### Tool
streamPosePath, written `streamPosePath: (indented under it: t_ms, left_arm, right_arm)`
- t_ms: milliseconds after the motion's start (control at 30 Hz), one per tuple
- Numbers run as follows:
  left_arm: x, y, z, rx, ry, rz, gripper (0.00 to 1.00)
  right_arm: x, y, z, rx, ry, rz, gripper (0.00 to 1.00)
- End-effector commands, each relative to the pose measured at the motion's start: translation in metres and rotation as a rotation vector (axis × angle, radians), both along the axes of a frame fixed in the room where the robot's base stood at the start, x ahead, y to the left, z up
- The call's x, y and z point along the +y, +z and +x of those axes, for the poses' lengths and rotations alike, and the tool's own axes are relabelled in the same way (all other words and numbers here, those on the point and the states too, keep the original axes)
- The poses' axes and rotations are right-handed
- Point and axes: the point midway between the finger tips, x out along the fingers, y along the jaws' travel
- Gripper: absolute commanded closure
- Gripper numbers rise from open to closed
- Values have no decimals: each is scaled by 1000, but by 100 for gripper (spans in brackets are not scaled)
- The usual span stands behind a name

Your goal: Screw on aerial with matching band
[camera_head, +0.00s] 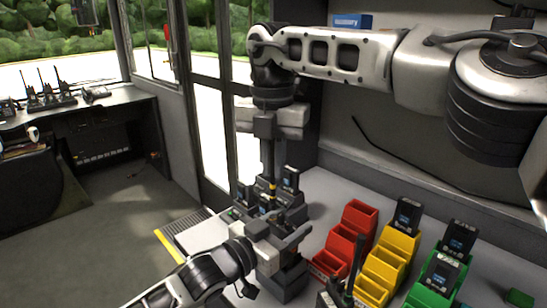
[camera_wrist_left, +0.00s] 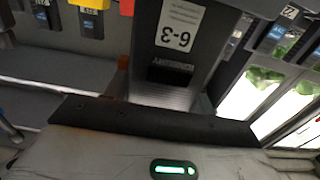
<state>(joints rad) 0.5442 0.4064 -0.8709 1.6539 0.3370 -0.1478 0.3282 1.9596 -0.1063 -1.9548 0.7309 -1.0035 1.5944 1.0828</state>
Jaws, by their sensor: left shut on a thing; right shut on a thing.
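My left gripper (camera_head: 272,240) is shut on a dark handheld radio, low over the grey worktop. In the left wrist view the radio (camera_wrist_left: 175,55) fills the middle, with a white label reading 6-3 upside down. My right gripper (camera_head: 268,140) points straight down from above and is shut on a thin dark upright aerial (camera_head: 268,165). The aerial's lower end is near the radio. Whether they touch cannot be told. A small yellow spot shows just below, and whose band it is cannot be told. Much of the radio is hidden by my left gripper in the head view.
A dark charger with several radios (camera_head: 291,179) stands behind my grippers. Stepped red (camera_head: 352,222), yellow (camera_head: 396,243) and green (camera_head: 458,238) bins stand to the right, some holding radios. Another radio with a tall aerial (camera_head: 357,262) stands in front. A cable lies along the wall.

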Motion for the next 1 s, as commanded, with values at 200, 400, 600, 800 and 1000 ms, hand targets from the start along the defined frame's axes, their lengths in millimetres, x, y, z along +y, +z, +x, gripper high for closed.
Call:
streamPosePath:
  t_ms: [200, 400, 600, 800, 1000]
  left_arm:
    - [0, 0, 0, 1, 0, 1, 87]
    - [0, -1, 0, 1, 0, 1, 87]
    - [0, -1, 0, 1, 0, 1, 87]
    - [0, -1, 0, 1, 0, 1, 87]
    - [0, -1, 0, 1, 0, 1, 87]
  right_arm:
    - [0, 0, 0, 0, 0, 0, 100]
    - [0, 0, 0, 0, 0, 0, 100]
    - [0, -9, 0, 3, 1, -1, 100]
    - [0, -18, 0, 1, 0, 0, 100]
    - [0, -18, 0, 1, 0, 0, 100]
